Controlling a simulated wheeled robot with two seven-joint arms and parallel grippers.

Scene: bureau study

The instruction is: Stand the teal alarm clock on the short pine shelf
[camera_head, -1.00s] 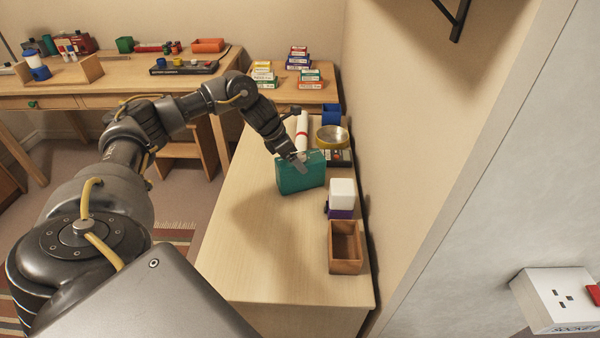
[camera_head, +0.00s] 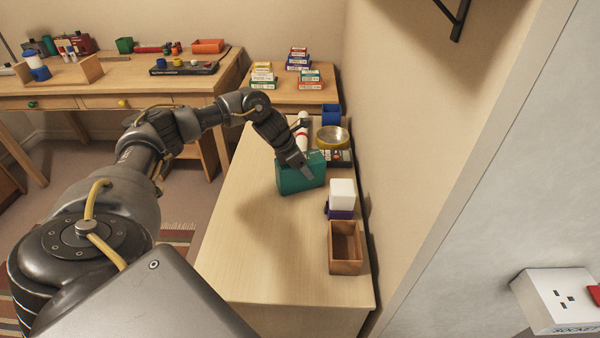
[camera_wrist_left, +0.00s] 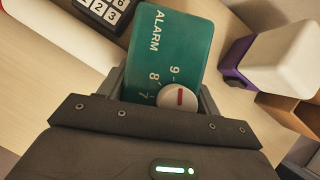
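The teal alarm clock (camera_head: 298,181) stands on the light wooden desk near the wall. My left gripper (camera_head: 307,172) is lowered at it from above, with one finger in front of the clock's near face. In the left wrist view the clock (camera_wrist_left: 172,40) shows "ALARM", several digits and a white knob with a red mark. The fingers lie on either side of it, apart; firm contact on both sides is not visible. My right gripper is out of view. I cannot identify the short pine shelf in these frames.
The desk's left and front are clear. A black bracket (camera_head: 457,18) juts from the wall above.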

